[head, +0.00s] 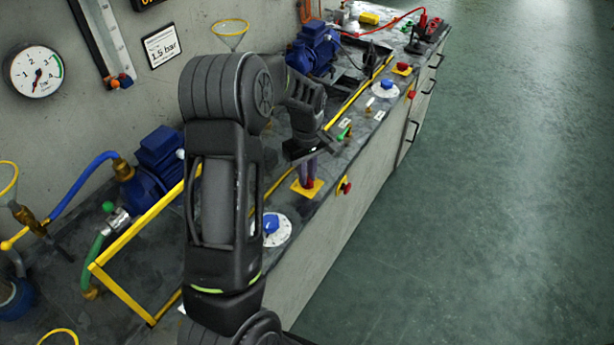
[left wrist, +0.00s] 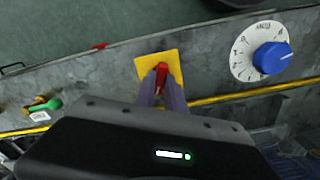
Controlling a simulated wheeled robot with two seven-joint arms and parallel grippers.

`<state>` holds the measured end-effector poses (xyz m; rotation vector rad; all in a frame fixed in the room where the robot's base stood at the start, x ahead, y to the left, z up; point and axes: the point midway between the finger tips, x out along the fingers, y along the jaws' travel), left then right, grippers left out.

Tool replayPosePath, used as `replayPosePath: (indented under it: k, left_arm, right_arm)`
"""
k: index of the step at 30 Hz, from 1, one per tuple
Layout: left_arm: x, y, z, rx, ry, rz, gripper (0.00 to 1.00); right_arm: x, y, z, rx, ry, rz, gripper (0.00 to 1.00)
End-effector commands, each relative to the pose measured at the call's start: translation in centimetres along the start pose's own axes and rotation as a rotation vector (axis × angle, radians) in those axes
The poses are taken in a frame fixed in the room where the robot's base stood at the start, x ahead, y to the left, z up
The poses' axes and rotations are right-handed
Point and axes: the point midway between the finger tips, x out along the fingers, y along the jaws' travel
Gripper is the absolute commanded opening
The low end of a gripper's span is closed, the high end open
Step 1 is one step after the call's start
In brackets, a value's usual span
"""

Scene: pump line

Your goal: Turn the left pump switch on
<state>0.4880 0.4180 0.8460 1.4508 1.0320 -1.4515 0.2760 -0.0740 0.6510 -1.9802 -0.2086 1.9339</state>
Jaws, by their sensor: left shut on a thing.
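The left pump switch is a red lever (left wrist: 161,75) on a yellow plate (left wrist: 144,66) on the grey bench top. In the head view the yellow plate (head: 298,187) shows under the fingertips, and the lever is mostly hidden by them. My left gripper (head: 308,180) reaches down to it from above, its fingers on either side of the lever. In the left wrist view the gripper (left wrist: 162,82) is shut on the red lever. I cannot tell exactly how far the lever is turned. My right gripper is not in view.
A blue knob on a white dial (head: 282,233) is close by. A red button (head: 346,187) sits on the bench front. A green-handled switch (head: 344,133) and another yellow-plated red switch (head: 402,68) are farther along. A blue pump (head: 155,170) and yellow rail (head: 135,230) stand left.

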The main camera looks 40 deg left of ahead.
Motion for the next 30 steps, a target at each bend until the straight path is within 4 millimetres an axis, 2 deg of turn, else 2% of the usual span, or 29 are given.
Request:
replayPosePath:
  k: [30]
  left_arm:
    - [0.0,0.1,-0.1,0.941,0.002,0.002,0.00]
  right_arm:
    - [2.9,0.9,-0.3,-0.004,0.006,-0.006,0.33]
